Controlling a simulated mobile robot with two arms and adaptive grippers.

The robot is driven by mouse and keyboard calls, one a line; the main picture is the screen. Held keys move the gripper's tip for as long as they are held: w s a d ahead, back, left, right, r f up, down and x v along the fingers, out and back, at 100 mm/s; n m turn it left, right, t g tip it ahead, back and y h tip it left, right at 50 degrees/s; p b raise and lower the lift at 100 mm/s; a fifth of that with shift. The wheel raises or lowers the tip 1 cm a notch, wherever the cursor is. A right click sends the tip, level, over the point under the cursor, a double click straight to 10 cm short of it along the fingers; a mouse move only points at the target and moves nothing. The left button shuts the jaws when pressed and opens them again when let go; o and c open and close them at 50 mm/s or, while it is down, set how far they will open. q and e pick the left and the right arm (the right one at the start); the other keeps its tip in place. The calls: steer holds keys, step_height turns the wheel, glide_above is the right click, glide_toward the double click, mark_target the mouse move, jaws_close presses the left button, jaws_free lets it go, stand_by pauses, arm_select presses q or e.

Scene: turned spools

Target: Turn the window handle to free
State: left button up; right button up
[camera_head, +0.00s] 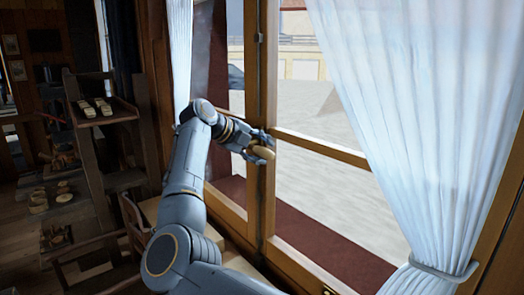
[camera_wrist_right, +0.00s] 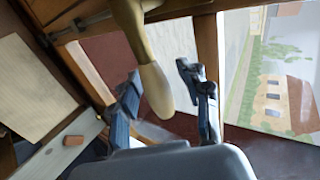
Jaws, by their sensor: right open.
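The window handle (camera_head: 263,153) is a tan, rounded lever on the middle upright of the wooden window frame. In the right wrist view the handle (camera_wrist_right: 154,88) reaches down from the top, and its rounded end lies between my right gripper's two fingers. My right gripper (camera_head: 257,142) is at the handle in the head view, partly covering it. In the wrist view the right gripper (camera_wrist_right: 159,73) is open, with a visible gap between the handle and each finger. My left gripper is not in view.
White curtains hang at the left (camera_head: 180,50) and the right (camera_head: 410,120) of the window, the right one tied back. A wooden shelf stand (camera_head: 105,113) with small pieces stands at the left. A reddish strip (camera_head: 330,245) shows low behind the glass.

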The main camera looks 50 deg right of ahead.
steer(key=v, duration=1.2)
stand_by(0.4)
